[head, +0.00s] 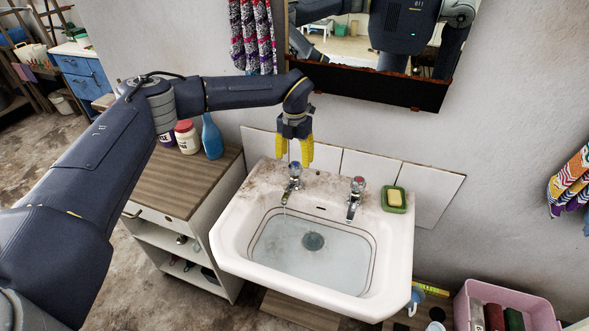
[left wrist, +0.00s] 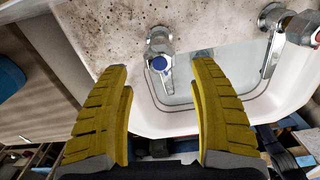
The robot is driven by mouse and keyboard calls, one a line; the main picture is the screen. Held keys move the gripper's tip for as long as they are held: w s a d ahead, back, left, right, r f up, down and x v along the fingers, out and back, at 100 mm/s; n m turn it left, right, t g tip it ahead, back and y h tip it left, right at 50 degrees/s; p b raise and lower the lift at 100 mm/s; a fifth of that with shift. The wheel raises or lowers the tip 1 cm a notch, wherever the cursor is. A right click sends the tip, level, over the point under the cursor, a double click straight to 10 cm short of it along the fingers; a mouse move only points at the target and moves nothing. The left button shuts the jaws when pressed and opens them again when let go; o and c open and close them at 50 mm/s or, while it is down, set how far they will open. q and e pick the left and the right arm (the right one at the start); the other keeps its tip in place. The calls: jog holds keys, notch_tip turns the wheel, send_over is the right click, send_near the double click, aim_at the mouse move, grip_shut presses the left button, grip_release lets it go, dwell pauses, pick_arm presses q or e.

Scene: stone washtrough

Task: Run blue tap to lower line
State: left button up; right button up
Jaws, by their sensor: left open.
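The white basin (head: 228,240) holds clear water (head: 312,262) over a dark drain. Dark lines run around its inner wall; I cannot tell exactly where the water stands against them. The blue-capped tap (left wrist: 158,62) is the left one, and it also shows in the head view (head: 293,182). A thin stream seems to fall from its spout. My left gripper (head: 293,157) points down just above this tap, open and empty. In the left wrist view its yellow fingers (left wrist: 160,85) lie either side of the tap's line; contact is not visible. My right gripper is out of view.
A second tap (head: 357,190) stands to the right, with a soap dish (head: 394,200) beside it. A wooden-topped cabinet (head: 185,190) with bottles is on the left. A mirror (head: 370,55) hangs above the basin. A pink crate (head: 505,300) stands at lower right.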

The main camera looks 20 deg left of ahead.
aim_at(295, 165)
pick_arm(q)
jog(key=shift+f, duration=2.75)
jog(key=shift+c, duration=0.3)
jog(key=c, duration=1.2)
